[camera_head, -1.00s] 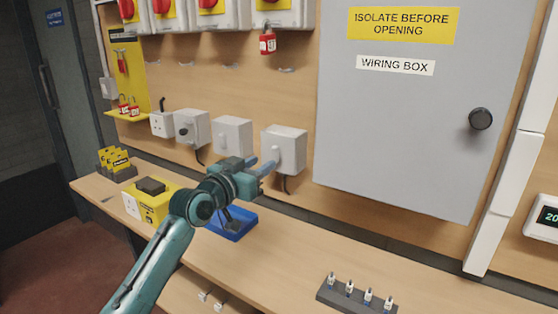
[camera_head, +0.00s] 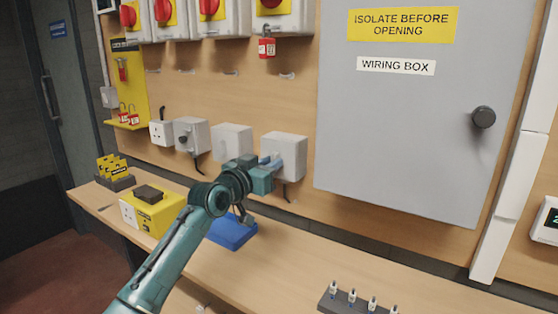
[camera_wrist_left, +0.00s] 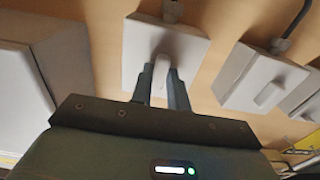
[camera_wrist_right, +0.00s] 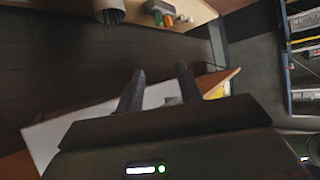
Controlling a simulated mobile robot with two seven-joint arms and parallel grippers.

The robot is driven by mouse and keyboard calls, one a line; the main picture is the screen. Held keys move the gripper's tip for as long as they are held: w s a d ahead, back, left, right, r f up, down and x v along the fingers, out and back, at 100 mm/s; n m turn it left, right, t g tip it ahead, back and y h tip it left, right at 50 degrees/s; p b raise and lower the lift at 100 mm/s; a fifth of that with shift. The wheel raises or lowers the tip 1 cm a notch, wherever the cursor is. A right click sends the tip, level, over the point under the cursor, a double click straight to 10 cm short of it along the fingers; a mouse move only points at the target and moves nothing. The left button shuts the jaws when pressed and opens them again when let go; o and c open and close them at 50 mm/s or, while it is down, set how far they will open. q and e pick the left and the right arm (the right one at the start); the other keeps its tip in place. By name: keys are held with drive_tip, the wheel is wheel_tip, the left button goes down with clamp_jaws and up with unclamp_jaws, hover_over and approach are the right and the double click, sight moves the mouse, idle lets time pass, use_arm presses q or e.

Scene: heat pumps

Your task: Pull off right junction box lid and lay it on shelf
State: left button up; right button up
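The right junction box (camera_head: 285,150) is a light grey box on the wooden wall, with its lid facing out. In the left wrist view the lid (camera_wrist_left: 185,48) is a pale square with an upright handle (camera_wrist_left: 160,75). My left gripper (camera_head: 268,165) is at this lid. In the left wrist view its fingers (camera_wrist_left: 160,82) sit on either side of the handle, close against it, with the lid on the box. My right gripper (camera_wrist_right: 160,72) is open and empty, and is not in the head view. The shelf (camera_head: 270,270) is the long wooden surface below.
A second lidded box (camera_head: 232,140) stands just left. A blue tray (camera_head: 232,232), a yellow box (camera_head: 150,212) and a dark rack of small parts (camera_head: 350,300) stand on the shelf. A big grey wiring box (camera_head: 410,130) is on the right. Bare shelf lies between tray and rack.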

use_arm(q)
clamp_jaws()
drive_tip(key=p+v, duration=0.4)
drive_tip(key=v, duration=0.3)
drive_tip(key=shift+p, duration=0.35)
idle(0.5)
